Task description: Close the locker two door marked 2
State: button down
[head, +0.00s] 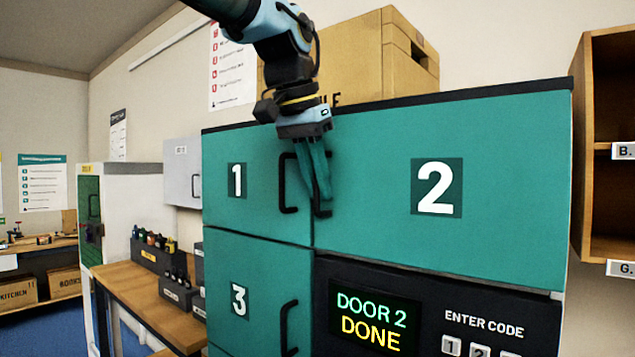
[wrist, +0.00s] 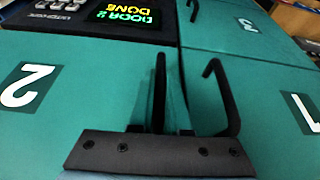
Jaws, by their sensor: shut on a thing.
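The locker two door (head: 385,200) is a wide teal panel with a white 2 on a dark square. It looks flush with the locker front; it also shows in the wrist view (wrist: 85,85). My gripper (head: 321,197) is at the door's left edge, its fingers pointing down. In the wrist view my gripper (wrist: 160,95) is shut on the black door 2 handle (wrist: 159,68), which stands between the two fingers. In the head view the fingers hide most of that handle. The display (head: 364,322) below the door reads "DOOR 2 DONE".
Door 1 (head: 260,208), with its black handle (head: 287,183), is just left of my fingers. Door 3 (head: 262,325) is below it. A keypad (head: 480,347) is under door 2. A cardboard box (head: 365,60) stands on top, and wooden shelves (head: 590,150) are at right.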

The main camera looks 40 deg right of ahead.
jog(key=shift+d+r, duration=0.1)
jog(key=c, duration=0.9)
grip_release()
jog(key=shift+w+d, duration=0.1)
jog(key=b+v, duration=0.1)
jog(key=v, duration=0.9)
jog(key=shift+a+r, duration=0.2)
jog(key=shift+r, duration=0.05)
jog(key=shift+f, duration=0.1)
